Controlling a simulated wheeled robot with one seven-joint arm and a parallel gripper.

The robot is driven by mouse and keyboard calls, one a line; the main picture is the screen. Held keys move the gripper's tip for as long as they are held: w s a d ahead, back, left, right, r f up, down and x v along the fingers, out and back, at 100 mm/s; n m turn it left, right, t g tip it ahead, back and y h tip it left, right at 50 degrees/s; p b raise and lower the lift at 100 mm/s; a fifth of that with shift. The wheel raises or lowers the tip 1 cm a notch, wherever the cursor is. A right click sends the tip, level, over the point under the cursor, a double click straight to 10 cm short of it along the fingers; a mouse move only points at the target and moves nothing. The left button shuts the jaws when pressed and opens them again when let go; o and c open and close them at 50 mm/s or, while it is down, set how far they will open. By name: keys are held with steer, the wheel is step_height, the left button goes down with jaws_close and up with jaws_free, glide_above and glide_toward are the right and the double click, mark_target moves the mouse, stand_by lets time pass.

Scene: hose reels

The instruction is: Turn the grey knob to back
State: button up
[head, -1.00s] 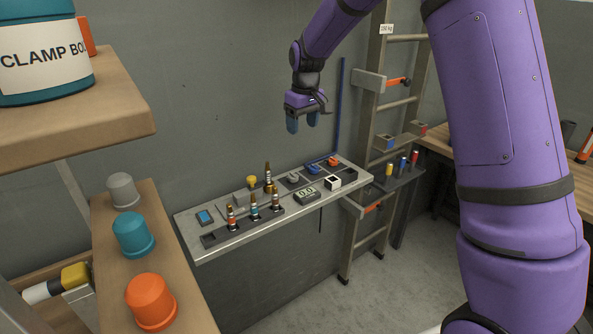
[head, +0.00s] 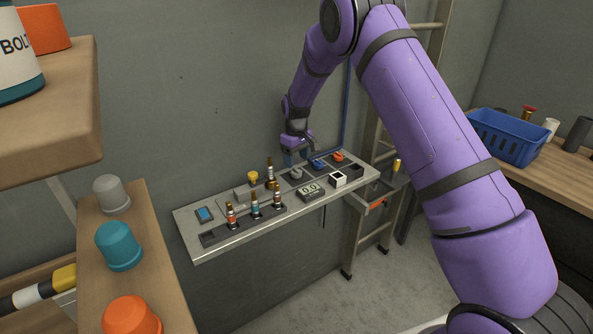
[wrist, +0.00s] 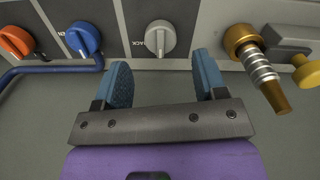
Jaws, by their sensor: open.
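The grey knob (wrist: 160,38) sits on a dark plate in the wrist view, just beyond my fingertips. Its raised grip runs roughly up and down in that picture. Partly readable lettering, seemingly ending in "ACK", is on the plate left of it. In the head view the grey knob (head: 296,173) is on the sloping wall panel, close below my gripper (head: 295,157). In the wrist view my gripper (wrist: 162,66) is open, its blue fingers apart and empty, with the knob lined up between them and not clasped.
A blue knob (wrist: 84,38) and an orange knob (wrist: 16,42) are to the left in the wrist view. A brass nozzle fitting (wrist: 258,60) and a yellow knob (wrist: 306,72) are to the right. A blue hose (wrist: 50,69) runs beside the blue knob.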

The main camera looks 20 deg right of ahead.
mark_target(296, 169)
steer(key=shift+f, duration=2.6)
steer(key=shift+c, duration=0.4)
steer(key=c, duration=0.8)
steer(key=shift+c, duration=0.2)
steer(key=shift+m, duration=0.3)
steer(key=m, duration=1.1)
steer(key=shift+m, duration=0.3)
